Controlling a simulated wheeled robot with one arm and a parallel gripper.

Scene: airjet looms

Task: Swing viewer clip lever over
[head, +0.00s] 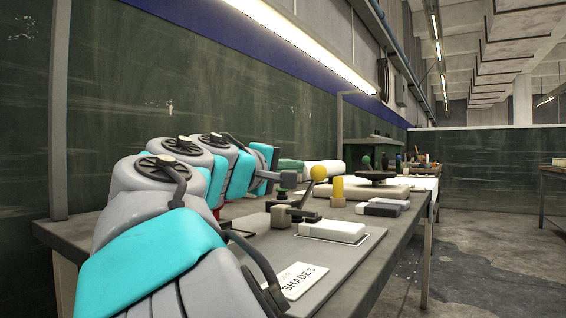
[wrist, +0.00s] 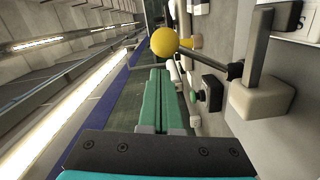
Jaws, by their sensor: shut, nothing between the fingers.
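The lever with a yellow ball knob (head: 318,172) rises from a pale block (head: 283,217) on the bench. In the wrist view the yellow ball (wrist: 164,41) is at the upper middle. Its dark rod slants down right to the pale block (wrist: 262,105), which also carries a grey post (wrist: 258,48). My gripper (wrist: 160,74) shows two green fingers pressed together, with nothing between them. In the wrist view the fingertips lie just below the ball, with a visible gap. I cannot tell how far apart they are in depth.
A dark box with a green button (wrist: 211,93) sits beside the lever block. A white block (head: 332,231) and a SHADE 5 card (head: 292,281) lie on the bench (head: 345,275). A yellow cylinder (head: 338,190) stands behind the lever. The floor right of the bench is open.

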